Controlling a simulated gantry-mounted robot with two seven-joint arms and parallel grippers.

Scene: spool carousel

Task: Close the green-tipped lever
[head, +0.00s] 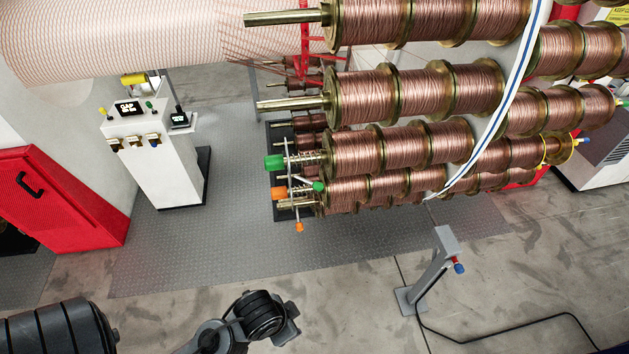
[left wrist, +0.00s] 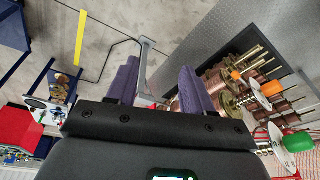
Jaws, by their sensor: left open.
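At the left ends of the lower spool rods in the head view are a large green cap (head: 274,162) and a smaller green tip (head: 318,187) on a thin grey lever, close to an orange cap (head: 279,193) and a smaller orange tip (head: 299,227). In the left wrist view a green end (left wrist: 299,142) shows at the right edge, with an orange end (left wrist: 272,88) above it. My left gripper (left wrist: 160,88) is open, its purple fingers apart with nothing held, and away from the green parts. Its fingers are not clear in the head view. My right gripper is not in view.
Copper spools (head: 405,95) hang in several rows on metal rods. A grey post (head: 432,268) with a blue-and-red knob and a black cable stands in front. A white control stand (head: 165,165) and a red cabinet (head: 60,205) are at left. The floor between is clear.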

